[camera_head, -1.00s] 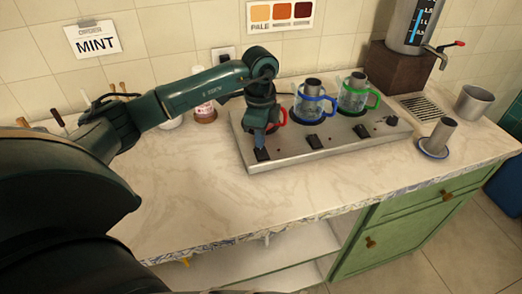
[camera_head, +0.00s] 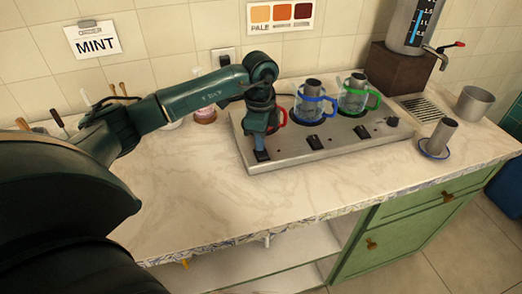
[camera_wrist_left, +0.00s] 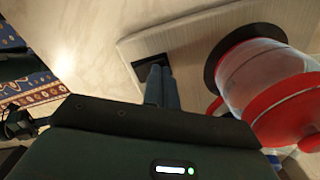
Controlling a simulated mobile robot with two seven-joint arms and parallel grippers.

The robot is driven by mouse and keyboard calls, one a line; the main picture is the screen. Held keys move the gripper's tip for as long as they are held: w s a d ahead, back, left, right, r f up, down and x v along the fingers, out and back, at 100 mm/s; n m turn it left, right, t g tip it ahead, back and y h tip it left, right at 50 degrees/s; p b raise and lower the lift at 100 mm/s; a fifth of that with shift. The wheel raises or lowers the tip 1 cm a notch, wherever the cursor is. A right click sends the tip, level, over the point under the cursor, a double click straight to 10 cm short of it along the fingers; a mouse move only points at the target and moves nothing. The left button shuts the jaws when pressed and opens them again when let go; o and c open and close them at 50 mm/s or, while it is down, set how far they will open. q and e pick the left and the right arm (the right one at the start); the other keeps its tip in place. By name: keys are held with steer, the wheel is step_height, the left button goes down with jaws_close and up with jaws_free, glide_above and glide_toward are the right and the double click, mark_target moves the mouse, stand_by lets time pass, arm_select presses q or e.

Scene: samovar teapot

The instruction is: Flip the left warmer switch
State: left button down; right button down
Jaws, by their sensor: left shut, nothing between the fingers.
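The warmer plate (camera_head: 288,157) is a flat metal panel on the counter with several black switches along its front edge. The left warmer switch (camera_head: 262,156) is at its left front corner; it also shows in the left wrist view (camera_wrist_left: 148,58). My left gripper (camera_head: 259,146) is shut and empty, pointing down. In the left wrist view its fingertips (camera_wrist_left: 160,70) are right at the switch; contact is hard to tell. A red-handled glass teapot (camera_head: 280,117) stands behind the gripper, mostly hidden by it in the head view. My right gripper is not in view.
A blue-handled pot (camera_head: 309,103) and a green-handled pot (camera_head: 355,97) stand on the other warmers. The middle switch (camera_head: 314,142) and right switch (camera_head: 361,132) are to the right. The counter in front (camera_head: 230,205) is clear.

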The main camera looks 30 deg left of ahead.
arm_select(q)
steer(key=shift+r+p, duration=2.8)
steer(key=shift+r, duration=0.65)
steer(key=shift+f, duration=0.15)
